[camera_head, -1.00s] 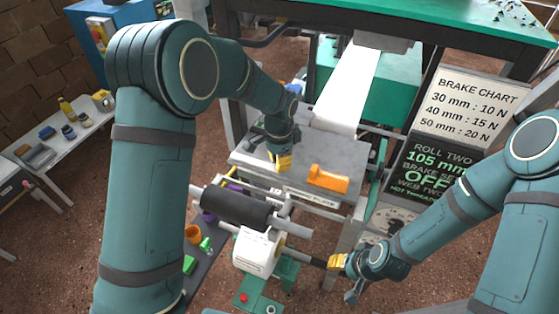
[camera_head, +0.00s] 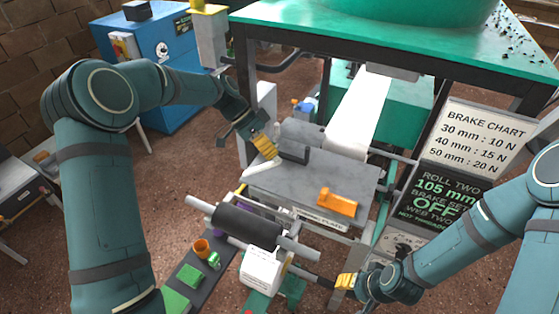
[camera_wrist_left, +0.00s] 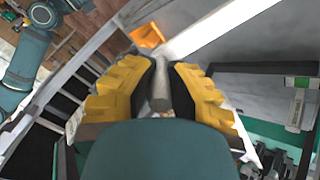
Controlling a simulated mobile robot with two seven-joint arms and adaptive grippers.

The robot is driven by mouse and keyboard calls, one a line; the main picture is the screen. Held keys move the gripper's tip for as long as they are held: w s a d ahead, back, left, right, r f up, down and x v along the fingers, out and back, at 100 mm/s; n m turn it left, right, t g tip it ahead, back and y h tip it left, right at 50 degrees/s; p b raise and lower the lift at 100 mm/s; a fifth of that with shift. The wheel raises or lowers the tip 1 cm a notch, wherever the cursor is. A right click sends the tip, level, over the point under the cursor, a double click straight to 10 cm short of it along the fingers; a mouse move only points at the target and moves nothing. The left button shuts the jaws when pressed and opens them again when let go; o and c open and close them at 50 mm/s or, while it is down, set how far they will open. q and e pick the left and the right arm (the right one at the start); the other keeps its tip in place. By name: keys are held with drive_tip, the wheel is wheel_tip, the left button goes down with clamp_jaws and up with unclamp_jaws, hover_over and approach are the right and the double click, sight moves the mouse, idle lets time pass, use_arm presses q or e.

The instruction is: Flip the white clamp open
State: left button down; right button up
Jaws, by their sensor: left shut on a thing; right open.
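The white clamp (camera_head: 264,166) shows as a short pale bar at the left edge of the grey splice plate (camera_head: 350,178), beside a dark bracket (camera_head: 293,154). My left gripper (camera_head: 267,152) is tilted over this bar, its yellow fingers shut. In the left wrist view a grey rod-like part (camera_wrist_left: 160,88) sits between the fingers; it looks like the clamp's handle. The fingers hide much of the clamp, and I cannot tell its exact angle. My right gripper (camera_head: 345,282) is open at the lower middle, by the end of a dark shaft, away from the clamp.
An orange block (camera_head: 337,202) sits on the plate's right front part and shows in the left wrist view (camera_wrist_left: 147,35). A white paper web (camera_head: 358,110) comes down behind the plate. A black roller (camera_head: 248,223) lies in front. The plate's middle is clear.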

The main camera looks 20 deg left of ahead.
use_arm(q)
drive_tip(key=shift+w+a+r+g+h, duration=0.15)
drive_tip(key=shift+a+r+h, duration=0.3)
drive_tip(key=shift+a+h, duration=0.3)
drive_tip(key=shift+w+a+r+g+h, duration=0.15)
drive_tip(key=shift+a+r+h, duration=0.25)
drive_tip(key=shift+a+h, duration=0.3)
drive_tip(key=shift+w+a+r+g+h, duration=0.15)
drive_tip(key=shift+a+r+h, duration=0.35)
drive_tip(key=shift+a, duration=0.4)
drive_tip(key=c, duration=0.9)
unclamp_jaws()
drive_tip(key=shift+a, duration=0.1)
drive_tip(key=v, duration=1.2)
drive_tip(key=shift+s+f, duration=0.1)
